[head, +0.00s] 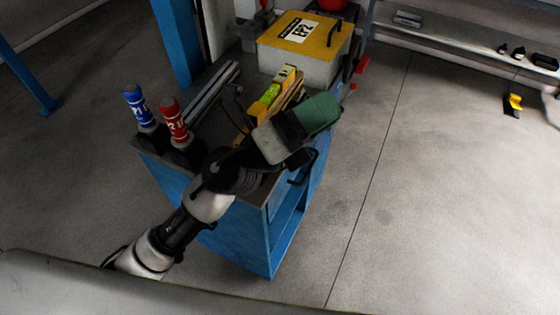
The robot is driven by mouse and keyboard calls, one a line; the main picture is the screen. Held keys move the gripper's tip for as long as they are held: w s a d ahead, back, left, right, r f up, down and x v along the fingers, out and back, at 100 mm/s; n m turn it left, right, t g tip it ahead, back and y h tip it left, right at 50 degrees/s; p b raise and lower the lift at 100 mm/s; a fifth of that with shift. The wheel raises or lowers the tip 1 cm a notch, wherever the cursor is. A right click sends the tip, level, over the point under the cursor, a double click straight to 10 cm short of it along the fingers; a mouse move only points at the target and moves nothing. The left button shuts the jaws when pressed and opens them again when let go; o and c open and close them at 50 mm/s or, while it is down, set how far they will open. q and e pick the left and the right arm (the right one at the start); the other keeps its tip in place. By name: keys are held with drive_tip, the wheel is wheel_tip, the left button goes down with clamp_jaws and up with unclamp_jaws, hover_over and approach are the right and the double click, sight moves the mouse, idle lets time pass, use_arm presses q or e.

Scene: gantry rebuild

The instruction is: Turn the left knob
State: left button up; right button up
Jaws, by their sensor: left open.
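Two upright, bottle-shaped handles stand in black bases at the left corner of a blue cart's top. The left one is blue (136,104) and the right one is red (173,119), both with white markings. No other part looks clearly like a knob. My left arm comes in from the lower left and crosses over the cart's front. My left gripper (314,116) is at the arm's grey and green end, over the cart's right side, well to the right of both handles. It is open, but its fingers are hard to make out. My right gripper is not in view.
The blue cart (248,232) also carries a yellow-lidded box (302,32), a yellow level-like tool (270,97) and grey bars (212,92). A blue post (177,40) stands behind. A shelf (455,48) runs at the upper right.

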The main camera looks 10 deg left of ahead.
use_arm(q)
drive_tip(key=s+d+f+m+g+y, duration=0.2)
drive_tip(key=d+f+m+g+y, duration=0.3)
drive_tip(key=f+m+g+y, duration=0.9)
drive_tip(key=w+a+f+m+t+y, duration=0.1)
drive_tip(key=w+a+m+t+y, duration=0.25)
drive_tip(key=a, duration=0.35)
drive_tip(key=w+a+f+m+t+y, duration=0.2)
drive_tip(key=w+a+t+y, duration=0.15)
drive_tip(key=w+a, duration=0.2)
drive_tip(key=shift+g, duration=0.3)
drive_tip(key=x, duration=0.3)
drive_tip(key=p+x, duration=0.1)
drive_tip(key=x, duration=0.2)
drive_tip(key=p+x, duration=0.1)
drive_tip(key=x, duration=0.3)
drive_tip(key=shift+s+a, duration=0.1)
drive_tip(key=shift+a, duration=0.25)
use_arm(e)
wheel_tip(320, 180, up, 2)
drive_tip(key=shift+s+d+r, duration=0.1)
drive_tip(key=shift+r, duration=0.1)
use_arm(q)
drive_tip(key=shift+c, duration=0.2)
